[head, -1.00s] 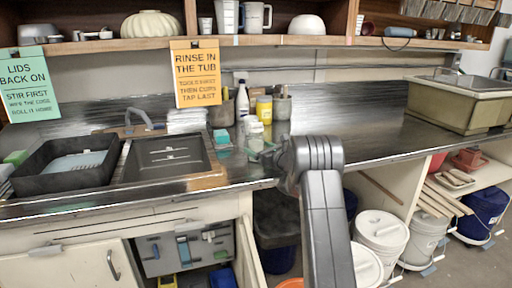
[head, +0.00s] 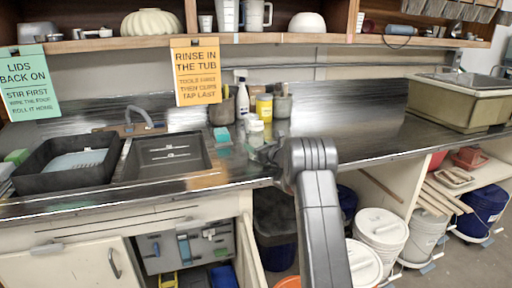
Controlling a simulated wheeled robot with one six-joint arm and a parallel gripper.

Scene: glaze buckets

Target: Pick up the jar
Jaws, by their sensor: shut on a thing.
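A small pale jar (head: 254,128) with a whitish lid is on the counter, in front of a yellow container (head: 264,108). My gripper (head: 259,150) reaches over the counter from the right, and its fingers are at the jar's lower part, shut on it. The fingers are small and partly hidden by my grey wrist. I cannot tell whether the jar's base touches the counter.
A white bottle (head: 242,99) and grey cups holding tools stand close behind the jar. A teal sponge (head: 222,135) lies to the left, near the sink (head: 165,158) and a black tub (head: 30,180).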

